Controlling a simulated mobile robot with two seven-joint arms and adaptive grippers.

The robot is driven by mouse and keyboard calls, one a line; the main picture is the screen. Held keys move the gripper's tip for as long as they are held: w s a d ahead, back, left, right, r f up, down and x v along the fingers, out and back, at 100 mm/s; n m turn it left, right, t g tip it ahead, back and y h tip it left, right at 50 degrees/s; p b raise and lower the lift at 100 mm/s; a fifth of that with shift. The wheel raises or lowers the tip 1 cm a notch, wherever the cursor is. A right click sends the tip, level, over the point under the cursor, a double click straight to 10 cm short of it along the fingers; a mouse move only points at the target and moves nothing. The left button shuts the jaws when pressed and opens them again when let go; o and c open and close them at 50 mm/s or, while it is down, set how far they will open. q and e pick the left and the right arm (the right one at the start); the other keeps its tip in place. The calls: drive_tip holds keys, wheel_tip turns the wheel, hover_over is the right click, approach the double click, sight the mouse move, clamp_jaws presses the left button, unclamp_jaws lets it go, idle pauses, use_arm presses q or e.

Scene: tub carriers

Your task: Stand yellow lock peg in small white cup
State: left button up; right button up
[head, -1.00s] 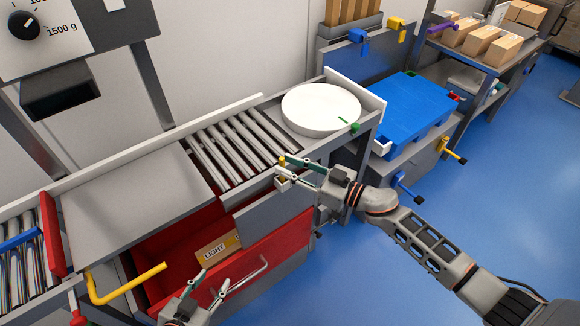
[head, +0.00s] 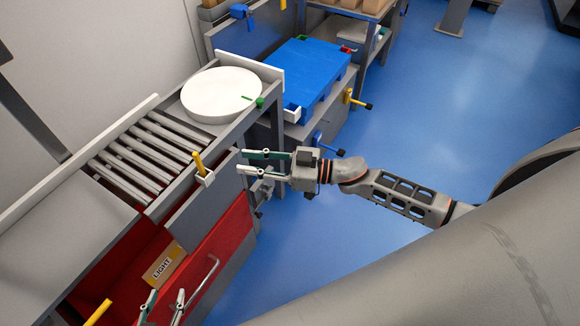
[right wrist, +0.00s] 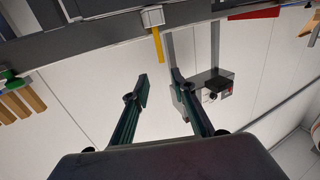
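The yellow lock peg (head: 198,160) stands in the small white cup (head: 205,179) on the conveyor's front rail, its upper part sticking out and leaning slightly in the head view. The right wrist view also shows the peg (right wrist: 158,45) and the cup (right wrist: 153,17), beyond the fingertips. My right gripper (head: 241,161) is open and empty, a little to the right of the peg and apart from it. My left gripper (head: 164,298) is at the bottom edge, over the red drawer, its fingers spread with nothing seen between them.
A blue tub carrier (head: 310,75) lies beyond. The open red drawer (head: 215,245) holds a LIGHT box (head: 164,264). Blue floor is free at right.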

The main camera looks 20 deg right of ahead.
drive_tip(key=s+d+f+m+h, duration=0.3)
drive_tip(key=s+f+h, duration=0.3)
drive_tip(key=s+f, duration=0.3)
drive_tip(key=s+d+f+m+t+h, duration=0.1)
drive_tip(key=s+d+f+m+h, duration=0.3)
drive_tip(key=s+f, duration=0.5)
drive_tip(key=shift+d+f+h, duration=0.55)
drive_tip(key=shift+d+h, duration=0.4)
drive_tip(key=shift+h, duration=0.25)
